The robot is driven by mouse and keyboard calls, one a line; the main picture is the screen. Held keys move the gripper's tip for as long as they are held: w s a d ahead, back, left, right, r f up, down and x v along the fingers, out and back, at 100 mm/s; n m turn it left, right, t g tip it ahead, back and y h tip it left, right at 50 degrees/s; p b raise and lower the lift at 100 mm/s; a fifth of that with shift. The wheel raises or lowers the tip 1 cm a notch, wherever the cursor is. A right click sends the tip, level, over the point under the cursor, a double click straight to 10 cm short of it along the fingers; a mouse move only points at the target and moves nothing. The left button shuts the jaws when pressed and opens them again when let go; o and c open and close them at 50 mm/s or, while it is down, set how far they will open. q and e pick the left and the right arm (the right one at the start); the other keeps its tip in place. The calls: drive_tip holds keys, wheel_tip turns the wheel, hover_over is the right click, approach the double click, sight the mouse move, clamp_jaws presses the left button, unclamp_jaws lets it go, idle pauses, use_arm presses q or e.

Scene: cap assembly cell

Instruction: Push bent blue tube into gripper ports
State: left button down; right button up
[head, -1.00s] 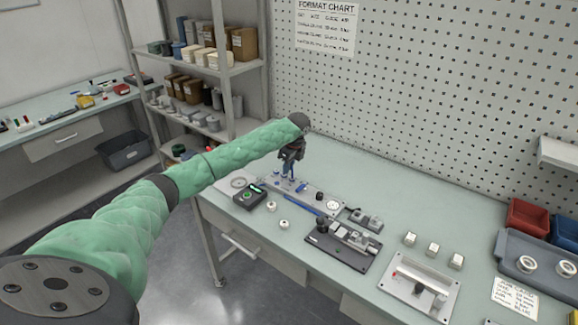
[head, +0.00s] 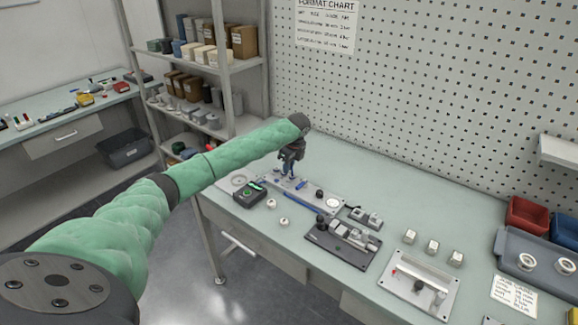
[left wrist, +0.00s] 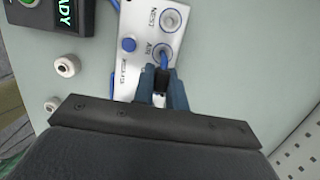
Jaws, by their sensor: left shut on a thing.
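My left gripper (head: 290,173) points down over the far-left end of a light grey port plate (head: 319,197). In the left wrist view the blue fingers of the gripper (left wrist: 160,84) are shut on a short blue tube (left wrist: 164,61). The tube's visible end meets the port marked AIR on the plate (left wrist: 137,65); I cannot tell how deep it sits. The ring port marked NEST (left wrist: 170,20) is beside it. The rest of the tube is hidden by the fingers. My right gripper is not in view.
A black box with a green display (head: 250,195) and two small white caps stand in front of the plate. A longer blue tube (head: 303,204) lies along its front. A dark fixture (head: 340,249) stands to the right. The bench behind the plate is clear.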

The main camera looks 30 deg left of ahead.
use_arm(q)
drive_tip(key=shift+f, duration=0.15)
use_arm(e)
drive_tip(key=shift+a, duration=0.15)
use_arm(q)
drive_tip(key=c, duration=1.3)
unclamp_jaws()
drive_tip(key=shift+c, duration=0.2)
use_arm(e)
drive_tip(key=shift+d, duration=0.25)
